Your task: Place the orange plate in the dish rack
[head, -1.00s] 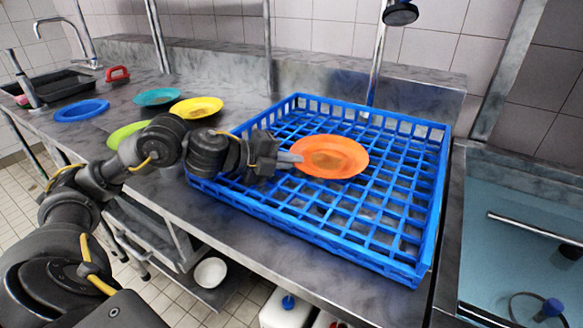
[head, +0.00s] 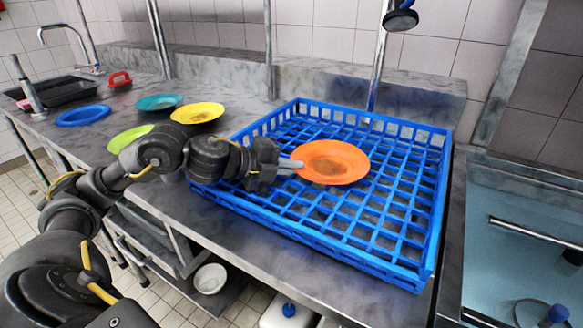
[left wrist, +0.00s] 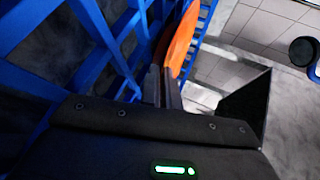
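The orange plate (head: 331,163) has a brownish patch in its middle and is over the blue dish rack (head: 433,218). My left gripper (head: 292,164) is shut on the plate's left rim, its arm reaching in over the rack's left wall. In the left wrist view the orange plate (left wrist: 180,40) shows edge-on between the two fingers (left wrist: 163,85), with the blue rack (left wrist: 85,25) beside it. The plate looks close above the rack's grid; whether it touches cannot be told. My right gripper is not in view.
Yellow (head: 197,112), teal (head: 158,102), green (head: 128,138) and blue (head: 83,115) plates lie on the counter left of the rack. A sink basin (head: 520,240) is at the right. The rack's grid is otherwise empty.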

